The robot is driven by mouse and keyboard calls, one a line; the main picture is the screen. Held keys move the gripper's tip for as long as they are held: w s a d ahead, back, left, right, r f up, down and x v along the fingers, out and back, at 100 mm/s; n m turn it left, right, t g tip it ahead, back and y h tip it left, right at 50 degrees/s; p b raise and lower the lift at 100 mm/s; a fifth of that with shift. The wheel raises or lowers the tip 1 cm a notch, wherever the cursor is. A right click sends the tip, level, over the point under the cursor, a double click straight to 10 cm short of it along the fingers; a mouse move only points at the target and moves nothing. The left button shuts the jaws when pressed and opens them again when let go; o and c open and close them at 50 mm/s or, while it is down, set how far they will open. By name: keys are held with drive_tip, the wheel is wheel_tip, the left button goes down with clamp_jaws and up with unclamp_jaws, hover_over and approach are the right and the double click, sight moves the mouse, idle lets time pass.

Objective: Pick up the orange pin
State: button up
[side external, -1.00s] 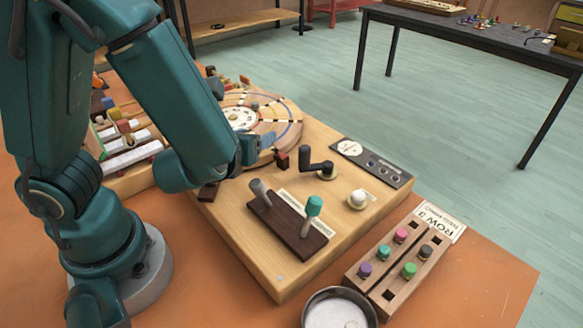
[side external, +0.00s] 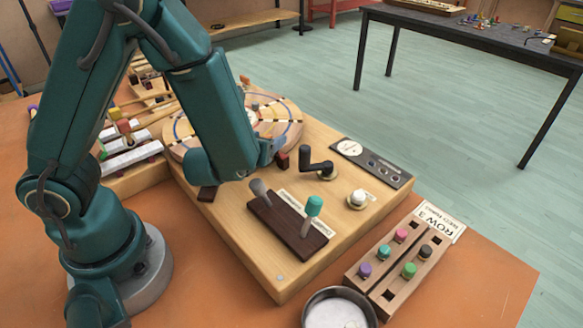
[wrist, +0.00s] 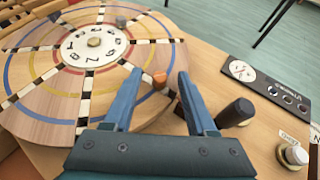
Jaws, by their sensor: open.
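The orange pin (wrist: 160,80) stands near the rim of a round wooden disc (wrist: 38,116) with colored rings and a numbered center. In the wrist view it appears between the fingertips of my open gripper (wrist: 160,76), with gaps to both fingers; I cannot tell how far it is below or beyond them. In the side view my gripper (side external: 268,152) is over the near right edge of the disc (side external: 290,122). I cannot make out the orange pin there; my arm covers much of the disc.
A dark red block (side external: 282,161) sits beside the disc edge, close to my gripper. A black crank (side external: 317,165), a white knob (side external: 358,197) and a teal-topped lever (side external: 314,206) rise from the wooden board. A pin rack (side external: 398,262) and a metal bowl (side external: 312,303) lie nearer the front.

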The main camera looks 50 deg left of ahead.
clamp_jaws()
drive_tip(key=shift+r, duration=0.1)
